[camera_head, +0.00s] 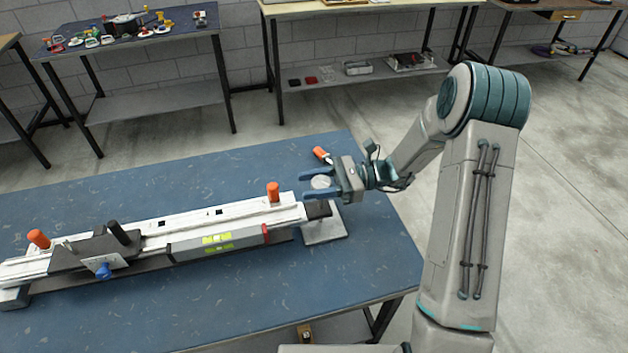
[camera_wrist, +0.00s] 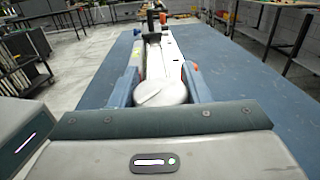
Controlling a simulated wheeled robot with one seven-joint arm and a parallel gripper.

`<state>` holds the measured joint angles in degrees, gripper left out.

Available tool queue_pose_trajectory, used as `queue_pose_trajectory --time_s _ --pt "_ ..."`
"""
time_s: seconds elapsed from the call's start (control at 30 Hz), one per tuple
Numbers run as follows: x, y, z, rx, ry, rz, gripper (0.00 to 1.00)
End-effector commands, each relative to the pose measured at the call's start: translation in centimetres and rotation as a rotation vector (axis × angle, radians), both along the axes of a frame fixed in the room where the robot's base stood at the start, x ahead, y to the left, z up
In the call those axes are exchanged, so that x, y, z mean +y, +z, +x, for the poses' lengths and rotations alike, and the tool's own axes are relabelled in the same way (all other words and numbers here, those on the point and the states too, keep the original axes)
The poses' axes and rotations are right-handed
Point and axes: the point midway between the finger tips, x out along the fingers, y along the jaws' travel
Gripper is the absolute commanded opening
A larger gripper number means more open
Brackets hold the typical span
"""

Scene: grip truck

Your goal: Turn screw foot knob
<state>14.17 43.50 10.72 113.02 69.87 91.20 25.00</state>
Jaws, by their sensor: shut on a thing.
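The screw foot knob is a round, silver-grey disc (camera_wrist: 160,93) at the near end of a long white rail assembly (camera_wrist: 168,55). In the head view the knob (camera_head: 321,182) shows at the right end of the rail (camera_head: 185,224). My gripper (camera_head: 312,185) reaches in from the right, roughly level, its two blue fingers on either side of the knob. In the wrist view my gripper (camera_wrist: 161,90) is shut on the knob, with one finger left and one right of it. The foot's lower part is hidden.
The rail lies on a blue table (camera_head: 150,320). A grey spirit level (camera_head: 216,246), a black carriage (camera_head: 85,252) and an orange knob (camera_head: 273,191) are on it. Another orange-ended item (camera_head: 321,154) lies behind my gripper. A light plate (camera_head: 325,228) lies below the rail's end.

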Motion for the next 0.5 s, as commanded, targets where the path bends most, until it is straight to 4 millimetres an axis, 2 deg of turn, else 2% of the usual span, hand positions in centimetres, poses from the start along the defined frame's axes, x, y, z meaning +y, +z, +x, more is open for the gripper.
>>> queue_pose_trajectory --time_s 0.2,0.47,0.5 --pt "-0.05 0.13 -0.08 -0.002 0.095 0.001 0.2" --pt "-0.07 0.1 -0.1 -0.001 0.099 0.0 0.2" --pt "-0.08 0.1 -0.09 -0.001 0.098 0.0 0.46"
